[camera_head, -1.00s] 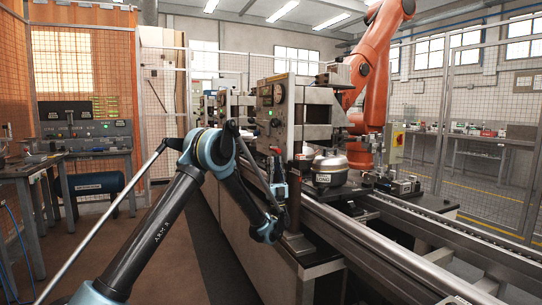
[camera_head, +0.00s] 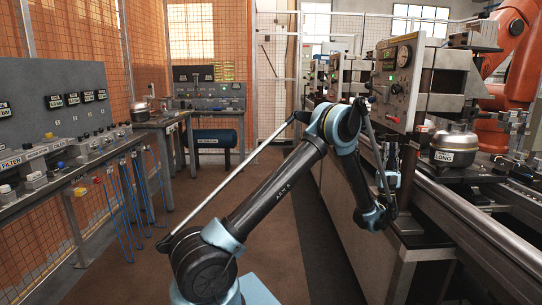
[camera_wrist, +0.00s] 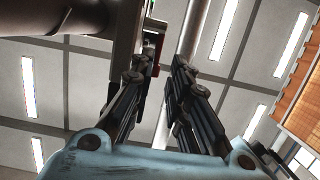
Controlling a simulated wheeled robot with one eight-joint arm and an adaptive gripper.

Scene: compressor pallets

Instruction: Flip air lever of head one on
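My gripper (camera_head: 391,148) points upward in front of the nearest test head (camera_head: 440,80), low by its panel. In the wrist view the two dark fingers (camera_wrist: 158,68) stand apart with nothing between them. I cannot tell which part is the air lever, or which head is head one. A small red part beside a grey plate (camera_wrist: 127,50) also shows just past the fingers in the wrist view.
A metal compressor labelled LONG (camera_head: 455,145) sits on the conveyor line right of my gripper. An orange robot arm (camera_head: 515,90) stands behind. At left is a bench (camera_head: 60,172) with coloured fittings and blue hoses. The brown floor (camera_head: 290,200) between bench and line is open.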

